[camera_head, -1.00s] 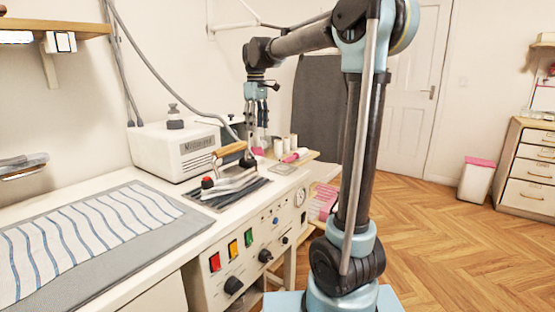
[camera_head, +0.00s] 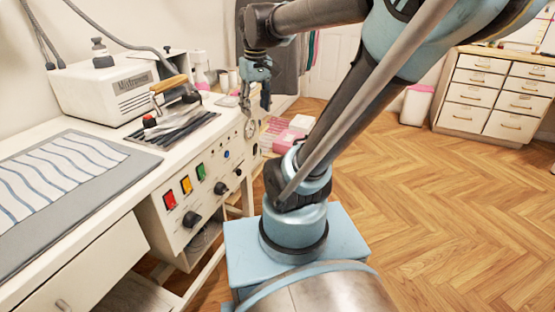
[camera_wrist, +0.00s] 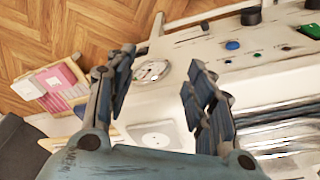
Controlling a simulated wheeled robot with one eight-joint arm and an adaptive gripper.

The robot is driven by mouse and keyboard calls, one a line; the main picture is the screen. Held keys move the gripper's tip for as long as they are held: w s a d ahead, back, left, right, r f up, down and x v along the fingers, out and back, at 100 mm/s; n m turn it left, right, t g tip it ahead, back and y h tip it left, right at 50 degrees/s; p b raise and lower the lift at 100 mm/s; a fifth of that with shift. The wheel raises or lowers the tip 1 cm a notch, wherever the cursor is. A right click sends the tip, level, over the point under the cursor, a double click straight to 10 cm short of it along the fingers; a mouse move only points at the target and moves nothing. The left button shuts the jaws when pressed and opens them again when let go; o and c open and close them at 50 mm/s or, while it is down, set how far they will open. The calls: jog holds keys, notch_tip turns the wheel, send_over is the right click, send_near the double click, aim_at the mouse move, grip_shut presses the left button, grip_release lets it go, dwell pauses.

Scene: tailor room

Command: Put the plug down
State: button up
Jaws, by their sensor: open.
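My gripper (camera_head: 255,103) hangs fingers-down near the right end of the ironing workbench (camera_head: 150,178) in the head view. In the wrist view my gripper (camera_wrist: 160,70) has its two dark fingers wide apart, with nothing held between them. A white square plate with a round middle (camera_wrist: 155,140) shows between the finger bases, beyond the gripper. I cannot tell whether it is a socket or a plug. I cannot make out a plug for certain in either view.
A round gauge (camera_wrist: 152,72) is on the bench's front panel near the fingertips. An iron (camera_head: 170,105) rests on its dark stand, beside a white steam unit (camera_head: 105,90). Pink boxes (camera_head: 285,135) are below the bench end. The wooden floor (camera_head: 430,200) at right is clear.

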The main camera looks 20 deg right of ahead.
jog(key=s+d+f+m, duration=0.2)
jog(key=s+f, duration=0.3)
jog(key=f, duration=0.2)
jog(key=s+d+f+m, duration=0.1)
jog(key=s+d+f, duration=0.1)
jog(key=s+f, duration=0.4)
jog(key=shift+s+d+f+m+t, duration=0.25)
jog(key=shift+f+m+t, duration=0.15)
jog(key=shift+f, duration=0.25)
